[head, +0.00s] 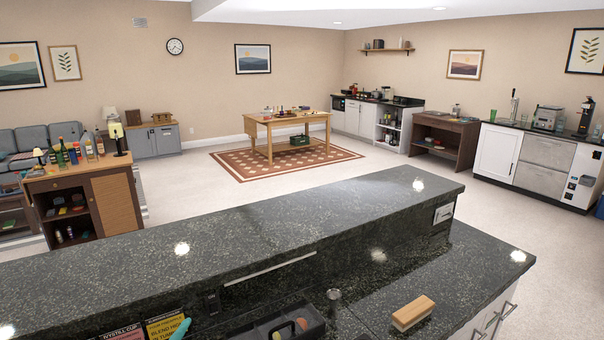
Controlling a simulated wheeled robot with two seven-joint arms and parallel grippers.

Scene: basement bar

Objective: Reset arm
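Neither of my grippers shows in the head view, and no part of my arms is in the picture. The task names no object. In front of me is a dark speckled stone bar counter (250,216) with a raised ledge. On its lower worktop (440,275) lies a wooden block brush (412,313) with a pale underside.
A bottle cabinet (115,205) stands left. A wooden table (287,122) stands on a red rug (225,160). The floor (360,170) beyond the bar is clear.

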